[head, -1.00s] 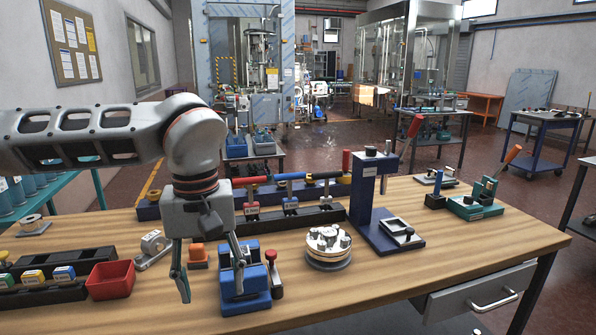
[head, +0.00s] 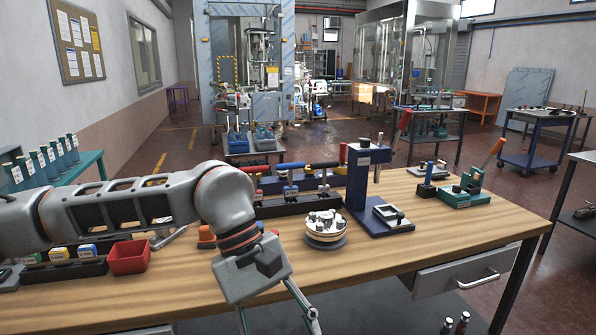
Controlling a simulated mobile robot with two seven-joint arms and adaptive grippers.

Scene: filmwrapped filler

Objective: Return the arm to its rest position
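My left arm reaches in from the left, low over the wooden workbench (head: 420,245). Its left gripper (head: 277,318) hangs near the bench's front edge, with two thin green-grey fingers spread apart and nothing seen between them. My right gripper is not in view.
A dark blue post stand (head: 360,185) and a green clamp (head: 465,192) stand further right. The front right of the bench top is clear. A drawer (head: 465,270) hangs below it.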

